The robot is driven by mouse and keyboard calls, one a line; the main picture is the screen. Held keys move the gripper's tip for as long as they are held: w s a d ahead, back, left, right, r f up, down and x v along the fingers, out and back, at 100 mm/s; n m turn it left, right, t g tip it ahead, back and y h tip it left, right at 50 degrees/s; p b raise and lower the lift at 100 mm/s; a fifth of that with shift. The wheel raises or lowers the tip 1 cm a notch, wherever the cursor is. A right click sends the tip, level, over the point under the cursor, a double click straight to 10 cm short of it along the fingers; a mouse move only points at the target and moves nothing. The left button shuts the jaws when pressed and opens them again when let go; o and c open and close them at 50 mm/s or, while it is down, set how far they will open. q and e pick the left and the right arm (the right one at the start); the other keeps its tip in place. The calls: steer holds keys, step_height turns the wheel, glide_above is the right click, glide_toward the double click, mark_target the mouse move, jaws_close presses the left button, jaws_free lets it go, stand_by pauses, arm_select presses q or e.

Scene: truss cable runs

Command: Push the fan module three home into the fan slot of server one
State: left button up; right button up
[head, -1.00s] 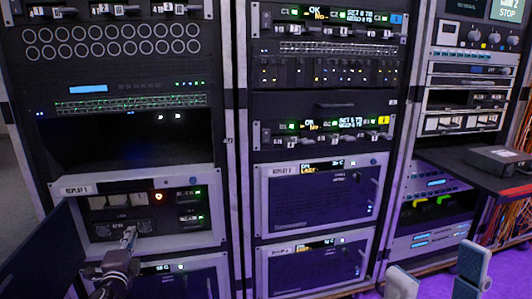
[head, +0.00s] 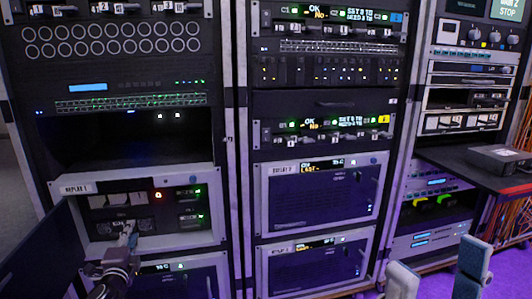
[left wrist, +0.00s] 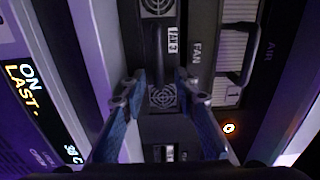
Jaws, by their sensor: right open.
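Server one, labelled REPLAY 1 (head: 76,188), sits low in the left rack with its front door (head: 38,250) swung open to the left. Fan module three, with a FAN 3 label and round grilles, shows in the left wrist view (left wrist: 161,97) and sits across the lower bay of server one. How deep it sits is unclear. My left gripper (head: 129,230) is at the middle of its front; in the left wrist view its fingertips (left wrist: 160,76) stand apart, either side of it. Whether they grip is unclear. My right gripper (head: 438,272) is open and empty at lower right.
An orange light (head: 158,195) glows on server one. White filter panels (head: 117,199) sit above the fan bay. Another server (head: 320,198) stands in the middle rack. A shelf with a dark box (head: 497,158) juts out at right.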

arm_select(q)
steer(key=shift+s+f, duration=0.2)
steer(key=shift+s, duration=0.3)
steer(key=v, duration=1.1)
steer(key=shift+r, duration=0.2)
steer(key=shift+d, duration=0.15)
